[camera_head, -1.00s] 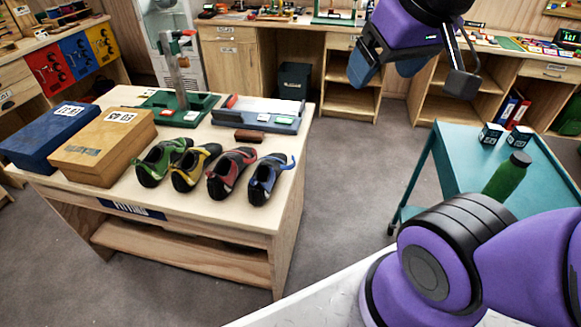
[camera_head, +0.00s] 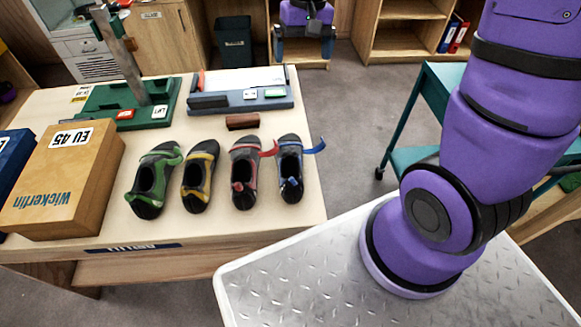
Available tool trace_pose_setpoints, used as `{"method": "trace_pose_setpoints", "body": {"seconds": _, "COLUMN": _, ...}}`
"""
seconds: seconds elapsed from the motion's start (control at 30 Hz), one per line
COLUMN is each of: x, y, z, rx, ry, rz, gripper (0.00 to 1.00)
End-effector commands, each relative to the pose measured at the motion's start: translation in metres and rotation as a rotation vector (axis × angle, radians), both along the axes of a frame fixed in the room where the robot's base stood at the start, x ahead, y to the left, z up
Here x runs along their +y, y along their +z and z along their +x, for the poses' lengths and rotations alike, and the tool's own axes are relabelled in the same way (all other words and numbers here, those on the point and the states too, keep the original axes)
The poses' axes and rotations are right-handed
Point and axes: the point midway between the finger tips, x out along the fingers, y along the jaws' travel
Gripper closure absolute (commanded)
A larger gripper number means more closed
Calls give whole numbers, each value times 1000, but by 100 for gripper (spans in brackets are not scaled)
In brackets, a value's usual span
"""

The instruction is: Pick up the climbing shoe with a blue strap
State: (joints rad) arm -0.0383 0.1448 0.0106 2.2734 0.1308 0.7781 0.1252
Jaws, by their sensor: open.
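The climbing shoe with a blue strap (camera_head: 291,172) lies on the wooden fitting table (camera_head: 75,258), at the right end of a row of shoes near the table's right edge. Its blue strap sticks out to the right. To its left are the red-strap shoe (camera_head: 243,175), the yellow-strap shoe (camera_head: 200,180) and the green-strap shoe (camera_head: 152,182). My gripper (camera_head: 303,55) is at the top of the view, open and empty, and appears apart from the shoes. Nothing hides the blue-strap shoe.
A brown block (camera_head: 242,121) lies behind the shoes. A grey-blue measuring board (camera_head: 240,92) and a green stand (camera_head: 130,105) are further back. A wooden shoe box (camera_head: 75,175) stands at left. A teal cart (camera_head: 432,95) is at right, partly behind my arm.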

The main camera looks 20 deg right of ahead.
Motion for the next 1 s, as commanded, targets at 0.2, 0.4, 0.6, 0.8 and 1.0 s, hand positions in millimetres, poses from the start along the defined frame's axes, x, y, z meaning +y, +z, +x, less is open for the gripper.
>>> {"method": "trace_pose_setpoints", "body": {"seconds": 0.2, "x": 9, "y": -75, "z": 26, "rx": 129, "ry": -42, "rz": 7, "gripper": 0}}
{"method": "trace_pose_setpoints", "body": {"seconds": 0.4, "x": 16, "y": -144, "z": 37, "rx": 235, "ry": -83, "rz": 7, "gripper": 0}}
{"method": "trace_pose_setpoints", "body": {"seconds": 0.6, "x": 21, "y": -195, "z": 37, "rx": 307, "ry": -114, "rz": 4, "gripper": 0}}
{"method": "trace_pose_setpoints", "body": {"seconds": 0.8, "x": 23, "y": -217, "z": 35, "rx": 333, "ry": -125, "rz": 1, "gripper": 0}}
{"method": "trace_pose_setpoints", "body": {"seconds": 1.0, "x": 26, "y": -244, "z": 24, "rx": 338, "ry": -125, "rz": 1, "gripper": 0}}
